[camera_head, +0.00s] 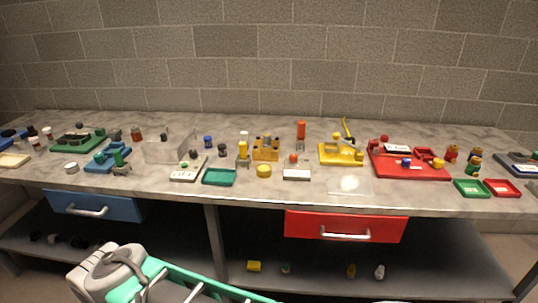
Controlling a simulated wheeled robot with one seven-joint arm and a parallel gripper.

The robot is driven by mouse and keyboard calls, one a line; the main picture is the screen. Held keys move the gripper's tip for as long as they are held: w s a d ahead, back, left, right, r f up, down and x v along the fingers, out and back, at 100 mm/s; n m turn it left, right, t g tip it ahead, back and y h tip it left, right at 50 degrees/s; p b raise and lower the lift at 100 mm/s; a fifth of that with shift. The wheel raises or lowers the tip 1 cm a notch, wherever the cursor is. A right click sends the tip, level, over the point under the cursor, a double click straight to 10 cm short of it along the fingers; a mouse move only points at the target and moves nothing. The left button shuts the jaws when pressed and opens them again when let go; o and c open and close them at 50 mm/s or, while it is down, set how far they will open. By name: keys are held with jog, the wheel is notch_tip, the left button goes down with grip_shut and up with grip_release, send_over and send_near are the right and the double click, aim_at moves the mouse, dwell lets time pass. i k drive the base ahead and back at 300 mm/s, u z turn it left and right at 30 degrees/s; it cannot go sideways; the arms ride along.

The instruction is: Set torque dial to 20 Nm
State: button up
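No part reads clearly as a torque dial, and any scale or 20 Nm mark is too small to read. A pale box with a red knob (293,158) on top stands near the middle of the bench. Another pale box (186,174) stands left of it, with small details on its top. A red station (410,172) at right carries white labels, a blue round part and a yellow round part. My green and grey arm shows low at the left, below the bench top. My gripper's fingers are not in view.
The long grey bench top (350,187) is crowded with small fixtures. A teal tray (219,177), a yellow station (341,154), a green tray (472,188) and a clear case (168,150) stand on it. Blue (97,206) and red (345,226) drawers hang below, above a shelf.

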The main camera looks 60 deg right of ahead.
aim_at(294, 157)
jog(key=i, duration=1.4)
jog(key=z, duration=1.65)
